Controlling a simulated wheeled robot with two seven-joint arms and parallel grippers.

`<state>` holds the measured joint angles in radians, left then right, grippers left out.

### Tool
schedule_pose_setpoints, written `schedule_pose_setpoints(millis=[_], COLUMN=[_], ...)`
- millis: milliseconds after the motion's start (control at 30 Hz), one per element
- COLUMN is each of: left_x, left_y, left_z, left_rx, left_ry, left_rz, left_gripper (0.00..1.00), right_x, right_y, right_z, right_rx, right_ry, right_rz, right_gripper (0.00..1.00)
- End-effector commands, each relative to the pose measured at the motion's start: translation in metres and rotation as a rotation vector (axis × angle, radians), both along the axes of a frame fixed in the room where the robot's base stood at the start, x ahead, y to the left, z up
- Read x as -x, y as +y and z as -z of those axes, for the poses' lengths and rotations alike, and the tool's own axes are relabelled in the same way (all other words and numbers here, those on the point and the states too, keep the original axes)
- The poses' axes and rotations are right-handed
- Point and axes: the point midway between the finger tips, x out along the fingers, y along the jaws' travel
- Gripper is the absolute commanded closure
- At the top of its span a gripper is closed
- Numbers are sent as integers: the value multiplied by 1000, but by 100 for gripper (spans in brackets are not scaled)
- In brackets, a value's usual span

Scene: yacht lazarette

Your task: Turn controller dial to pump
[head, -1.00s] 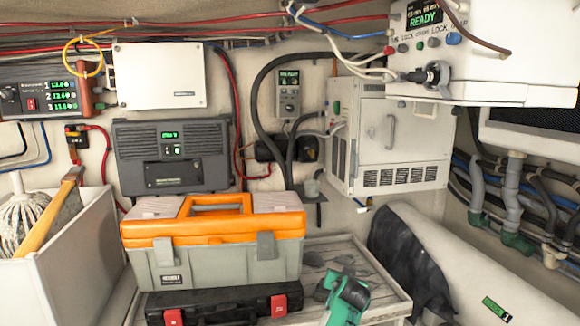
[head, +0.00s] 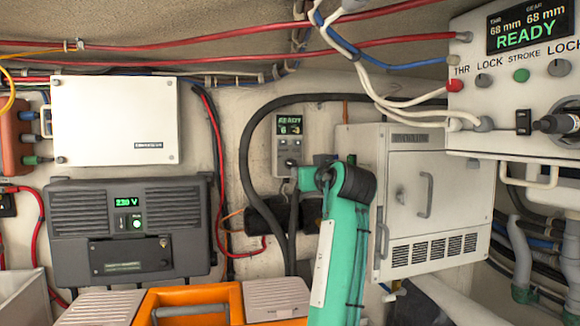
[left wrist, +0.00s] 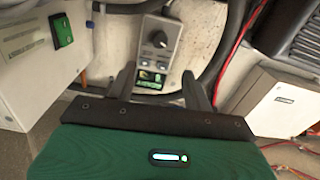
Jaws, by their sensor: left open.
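The small grey controller (head: 289,145) hangs on the back wall in the head view, with a lit green display at its top. Its round dark dial (left wrist: 159,40) shows clearly in the left wrist view, where the controller (left wrist: 149,60) appears upside down. The dial's setting is too small to read. My left gripper (left wrist: 160,85) is open and empty, its two fingers apart on either side of the controller's display end and short of the dial. In the head view my teal arm rises just right of and below the controller, and its fingers cannot be made out. My right gripper is not in view.
A white cabinet (head: 422,195) stands right of the controller. A thick black hose (head: 246,160) loops around its left side. A dark inverter (head: 130,228) and a white box (head: 115,120) are at left. An orange-topped toolbox (head: 190,302) is below, and a READY panel (head: 520,80) is upper right.

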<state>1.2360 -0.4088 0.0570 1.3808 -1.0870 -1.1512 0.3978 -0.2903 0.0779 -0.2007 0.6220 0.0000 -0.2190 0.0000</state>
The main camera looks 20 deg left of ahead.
Motion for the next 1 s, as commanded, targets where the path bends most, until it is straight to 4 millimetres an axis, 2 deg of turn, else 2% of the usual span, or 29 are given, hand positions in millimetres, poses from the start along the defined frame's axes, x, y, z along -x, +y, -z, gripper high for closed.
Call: schedule_pose_setpoints(millis=[100, 200, 367, 567, 800, 1000], left_x=[-13, -29, -59, -91, -106, -111], left_y=[9, 20, 39, 60, 71, 74], left_z=[-3, -4, -5, -4, -1, 1], left_rx=[0, 1, 1, 0, 0, -1], left_ry=[4, 5, 4, 4, 2, 3], left_rz=[-1, -1, 0, 3, 0, 2], left_gripper=[49, 49, 49, 49, 49, 49], right_x=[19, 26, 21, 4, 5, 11], right_y=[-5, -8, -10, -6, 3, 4], right_z=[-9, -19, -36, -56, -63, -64], right_rx=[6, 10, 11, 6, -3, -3], right_ry=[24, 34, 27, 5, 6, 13], right_rz=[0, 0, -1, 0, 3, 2], right_gripper=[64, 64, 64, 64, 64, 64])
